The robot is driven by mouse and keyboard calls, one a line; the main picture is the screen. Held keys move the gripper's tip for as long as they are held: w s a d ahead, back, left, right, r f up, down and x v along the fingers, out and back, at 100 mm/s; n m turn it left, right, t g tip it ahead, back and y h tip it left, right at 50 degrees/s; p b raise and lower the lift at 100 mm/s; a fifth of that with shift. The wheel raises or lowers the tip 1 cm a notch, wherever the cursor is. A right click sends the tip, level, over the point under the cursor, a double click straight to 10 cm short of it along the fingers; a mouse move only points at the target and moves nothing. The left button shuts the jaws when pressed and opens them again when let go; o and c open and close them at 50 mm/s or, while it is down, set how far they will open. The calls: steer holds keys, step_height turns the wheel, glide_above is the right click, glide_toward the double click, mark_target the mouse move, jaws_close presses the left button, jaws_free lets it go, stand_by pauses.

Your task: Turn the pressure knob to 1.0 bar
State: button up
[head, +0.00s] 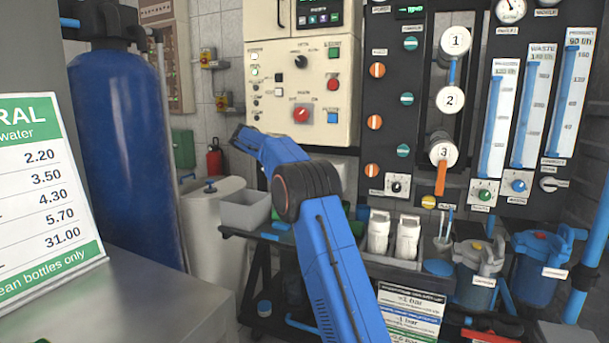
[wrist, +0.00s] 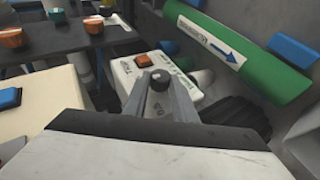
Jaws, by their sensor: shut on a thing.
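In the wrist view, a small dark round knob (wrist: 159,81) stands on a pale box (wrist: 139,71) with a printed label. My gripper (wrist: 158,86) is shut on this knob, one grey finger on each side. The label and any scale around the knob are too blurred to read, and the fingers cover part of the box. I cannot read a pressure setting.
The cream cabinet (head: 270,35) carries a red switch and buttons. To its right is a dark panel (head: 393,78) with orange and teal knobs and flow tubes. A green pipe (wrist: 220,45) with an arrow label runs close beside the box. A grey bin (head: 245,212) sits below.

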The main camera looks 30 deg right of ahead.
stand_by(0.4)
steer(key=o, duration=1)
steer(key=shift+o, duration=0.2)
